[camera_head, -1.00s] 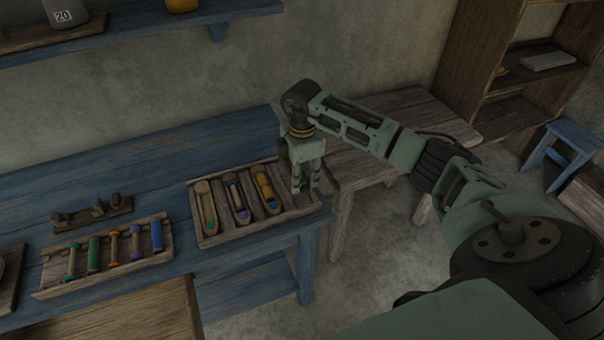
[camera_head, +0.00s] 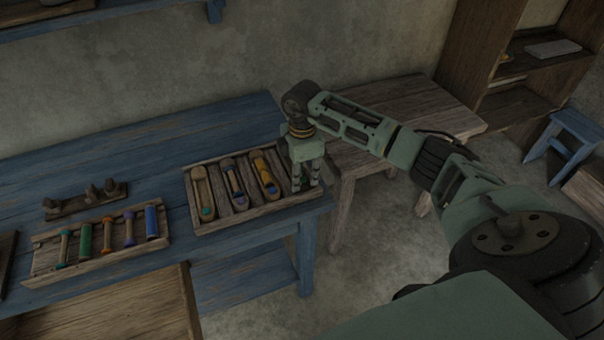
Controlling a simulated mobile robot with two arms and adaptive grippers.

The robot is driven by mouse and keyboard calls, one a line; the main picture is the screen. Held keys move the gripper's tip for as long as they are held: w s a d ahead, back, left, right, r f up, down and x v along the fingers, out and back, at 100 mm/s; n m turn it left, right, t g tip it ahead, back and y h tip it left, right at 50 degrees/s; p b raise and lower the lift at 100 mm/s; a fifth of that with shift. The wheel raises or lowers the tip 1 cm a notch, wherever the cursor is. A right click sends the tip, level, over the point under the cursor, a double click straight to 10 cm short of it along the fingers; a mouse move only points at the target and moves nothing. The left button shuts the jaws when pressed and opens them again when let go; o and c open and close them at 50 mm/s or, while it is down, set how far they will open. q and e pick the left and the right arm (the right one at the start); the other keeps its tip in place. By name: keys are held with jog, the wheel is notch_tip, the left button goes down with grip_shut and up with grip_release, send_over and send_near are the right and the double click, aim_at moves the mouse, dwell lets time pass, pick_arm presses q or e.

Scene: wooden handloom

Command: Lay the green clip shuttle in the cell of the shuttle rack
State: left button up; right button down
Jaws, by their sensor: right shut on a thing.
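The shuttle rack (camera_head: 222,222) is a wooden tray with long cells at the right end of the blue bench. Three of its cells hold shuttles: a tan one (camera_head: 202,190), one with purple-blue thread (camera_head: 234,182) and one with yellow thread (camera_head: 265,172). My right gripper (camera_head: 305,184) points down over the rack's right end, at the rightmost cell. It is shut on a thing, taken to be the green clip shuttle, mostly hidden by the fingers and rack. I cannot tell whether it touches the cell floor. My left gripper is out of view.
A tray of coloured bobbins (camera_head: 100,262) and a small pegged block (camera_head: 85,203) lie left of the rack on the blue bench (camera_head: 150,150). A wooden table (camera_head: 400,110) stands close behind my right arm. A blue stool (camera_head: 565,140) is far right.

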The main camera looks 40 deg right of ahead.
jog(key=shift+f, duration=0.2)
jog(key=c, duration=1.4)
grip_release()
jog(key=shift+r, duration=0.15)
notch_tip(320, 180, up, 18)
jog(key=p, duration=0.4)
jog(key=shift+p, duration=0.4)
